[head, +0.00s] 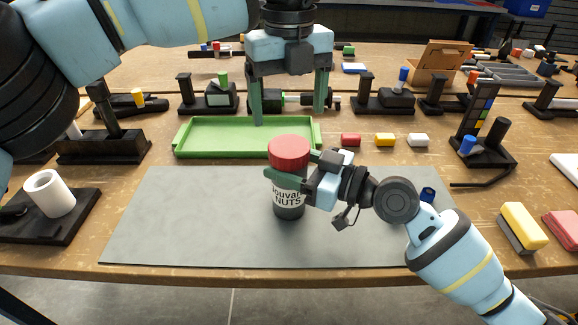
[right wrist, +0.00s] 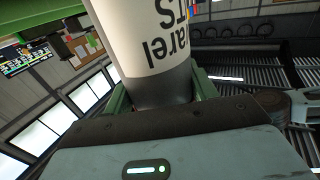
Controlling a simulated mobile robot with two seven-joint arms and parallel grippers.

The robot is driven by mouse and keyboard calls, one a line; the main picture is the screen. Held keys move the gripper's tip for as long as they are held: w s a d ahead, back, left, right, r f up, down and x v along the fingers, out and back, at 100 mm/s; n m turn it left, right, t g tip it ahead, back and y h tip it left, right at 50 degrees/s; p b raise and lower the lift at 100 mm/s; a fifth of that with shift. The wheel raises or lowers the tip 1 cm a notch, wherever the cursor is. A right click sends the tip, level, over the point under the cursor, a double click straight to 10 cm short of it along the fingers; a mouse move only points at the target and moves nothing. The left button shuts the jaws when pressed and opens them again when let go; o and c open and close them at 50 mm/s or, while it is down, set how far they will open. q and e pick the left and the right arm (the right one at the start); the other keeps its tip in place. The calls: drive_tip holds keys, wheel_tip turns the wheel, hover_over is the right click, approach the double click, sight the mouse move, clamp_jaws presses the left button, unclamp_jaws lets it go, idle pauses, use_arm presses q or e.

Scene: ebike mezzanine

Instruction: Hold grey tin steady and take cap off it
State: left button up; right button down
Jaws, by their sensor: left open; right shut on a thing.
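My right gripper (head: 290,178) is shut on the tin, coming from the right just below the cap. The right wrist view shows the tin (right wrist: 160,88) between the green fingers, its label upside down; the cap is out of that view. My left gripper (head: 289,116) is open and empty, pointing down, higher in the picture than the cap and apart from it.
A grey mat (head: 170,220) lies under the tin, mostly bare. A green tray (head: 215,152) sits behind it. Red (head: 350,140), yellow (head: 384,139) and white (head: 418,139) blocks lie right of the tray. A white roll (head: 48,193) is at left, sponges (head: 523,226) at right.

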use_arm(q)
drive_tip(key=m, duration=0.4)
drive_tip(key=shift+m, duration=0.3)
drive_tip(key=m, duration=0.4)
drive_tip(key=shift+m, duration=0.3)
drive_tip(key=m, duration=1)
drive_tip(key=shift+m, duration=0.4)
drive_tip(key=m, duration=0.4)
drive_tip(key=shift+m, duration=0.4)
drive_tip(key=m, duration=0.4)
drive_tip(key=shift+m, duration=0.3)
drive_tip(key=m, duration=1)
drive_tip(key=shift+m, duration=0.4)
